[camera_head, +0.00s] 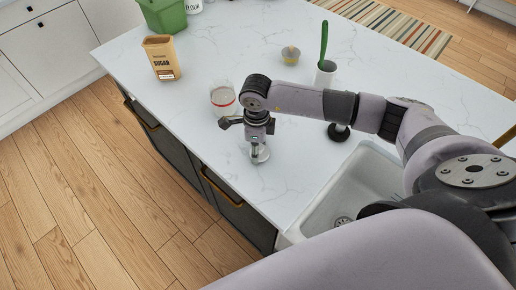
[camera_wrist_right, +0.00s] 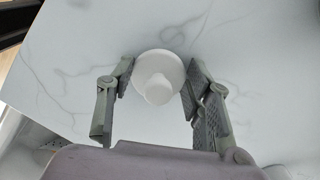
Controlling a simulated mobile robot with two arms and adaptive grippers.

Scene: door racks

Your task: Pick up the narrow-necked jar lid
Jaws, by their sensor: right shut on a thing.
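A pale round lid with a white knob (camera_wrist_right: 159,78) is between the two fingers of my right gripper (camera_wrist_right: 158,88) in the right wrist view. The gripper is shut on the lid, with the fingers on either side of its rim. In the head view the right gripper (camera_head: 258,146) points down at the counter's front edge, and the lid (camera_head: 259,155) shows under it. I cannot tell whether the lid still touches the counter. A clear jar with a red band (camera_head: 222,98) stands just behind the gripper, partly beside my wrist. My left gripper is out of view.
A sink (camera_head: 350,190) lies right of the gripper.

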